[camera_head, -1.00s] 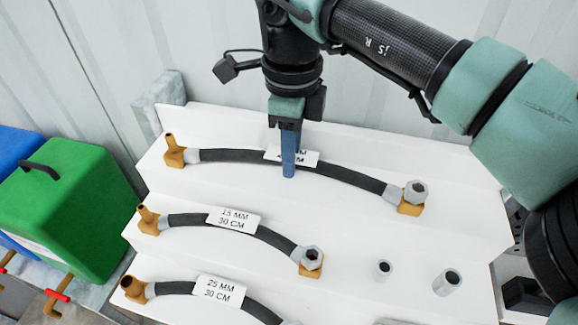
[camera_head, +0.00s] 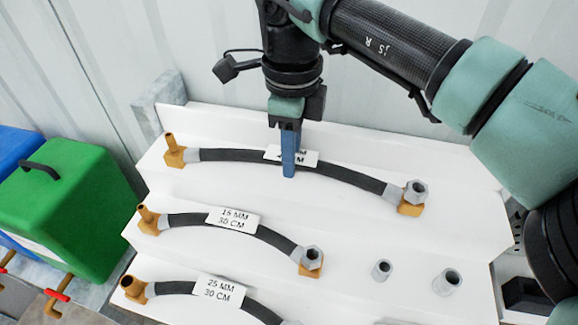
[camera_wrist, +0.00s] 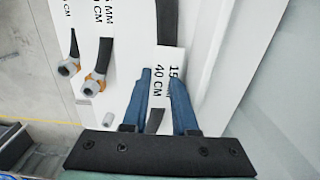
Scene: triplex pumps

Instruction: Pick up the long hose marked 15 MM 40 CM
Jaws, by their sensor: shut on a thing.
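The long black hose (camera_head: 345,177) lies on the top step of the white stepped rack, with a brass elbow at its left end and a grey nut with brass at its right end. Its white label (camera_head: 308,158) is partly hidden by my gripper in the head view. In the wrist view the label (camera_wrist: 165,70) reads 15 and 40 CM. My gripper (camera_head: 289,172) has its blue fingers pointing down at the hose's middle, beside the label. In the wrist view the fingers (camera_wrist: 160,92) straddle the hose (camera_wrist: 154,121). My gripper is shut on the hose, which still rests at rack level.
Shorter hoses marked 15 MM 30 CM (camera_head: 265,232) and 25 MM 30 CM (camera_head: 175,288) lie on the lower steps of the white rack (camera_head: 350,240). Two grey fittings (camera_head: 382,270) stand at right. A green box (camera_head: 70,200) is at left. A corrugated wall (camera_head: 120,60) rises behind.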

